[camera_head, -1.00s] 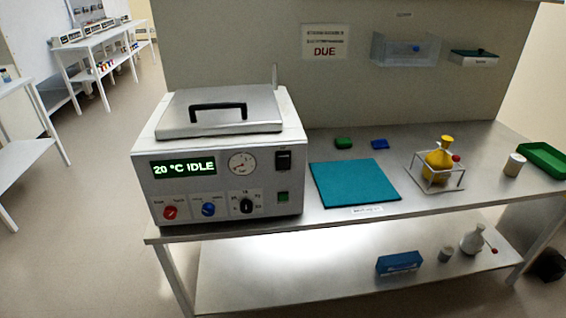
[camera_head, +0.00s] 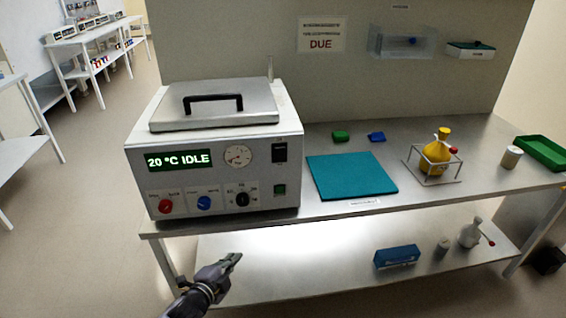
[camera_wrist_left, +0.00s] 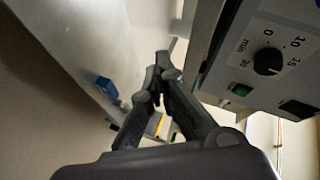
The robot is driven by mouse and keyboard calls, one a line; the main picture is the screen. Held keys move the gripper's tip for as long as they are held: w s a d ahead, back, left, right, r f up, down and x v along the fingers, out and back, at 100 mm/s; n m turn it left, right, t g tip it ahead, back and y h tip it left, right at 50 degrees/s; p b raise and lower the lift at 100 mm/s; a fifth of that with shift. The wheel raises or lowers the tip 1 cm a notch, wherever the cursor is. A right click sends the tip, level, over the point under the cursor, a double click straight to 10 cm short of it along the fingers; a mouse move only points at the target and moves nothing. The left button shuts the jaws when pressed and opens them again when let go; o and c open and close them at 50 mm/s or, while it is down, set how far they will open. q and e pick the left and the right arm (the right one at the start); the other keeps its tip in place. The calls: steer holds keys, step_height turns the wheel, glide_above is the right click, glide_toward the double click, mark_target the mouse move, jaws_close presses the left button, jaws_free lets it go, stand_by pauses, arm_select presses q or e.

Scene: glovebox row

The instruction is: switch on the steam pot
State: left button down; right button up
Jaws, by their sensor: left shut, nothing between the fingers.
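The steam pot (camera_head: 215,150) is a pale box with a lid and black handle, standing at the left end of the bench. Its green display (camera_head: 179,159) reads "20 °C IDLE". The timer knob (camera_wrist_left: 268,61) and green button (camera_wrist_left: 241,90) also show in the left wrist view. My left gripper (camera_head: 236,258) is shut and empty, below and in front of the pot, apart from it. My right gripper is not in view.
A teal mat (camera_head: 350,177) lies right of the pot. A yellow flask (camera_head: 437,155) stands in a wire frame farther right, near a green tray (camera_head: 543,152). The bench's front edge lies above my gripper. A blue box (camera_head: 396,257) sits on the lower shelf.

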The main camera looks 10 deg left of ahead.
mark_target(283, 160)
arm_select(q)
steer(key=d+r+m+t+h, duration=0.1)
steer(key=d+r+m+h, duration=0.2)
steer(key=r, duration=0.9)
steer(key=d+r+m+t+h, duration=0.2)
steer(key=d+r+m, duration=0.4)
steer(key=r, duration=0.7)
steer(key=shift+s+r+m+h+b, duration=0.25)
steer(key=shift+s+m+h+b, duration=0.1)
steer(key=shift+h, duration=0.45)
steer(key=shift+w+d, duration=0.1)
steer(key=shift+w+a+p+x, duration=0.25)
steer(key=shift+a+p+x, duration=0.2)
steer(key=shift+x, duration=1.65)
steer(key=shift+w+a+p+x, duration=0.25)
steer(key=shift+a+p+x, duration=0.15)
steer(key=shift+x, duration=1.75)
steer(key=shift+w+a+p+x, duration=0.2)
steer(key=shift+a+p+x, duration=0.25)
steer(key=shift+x, duration=1.65)
steer(key=shift+r, duration=0.15)
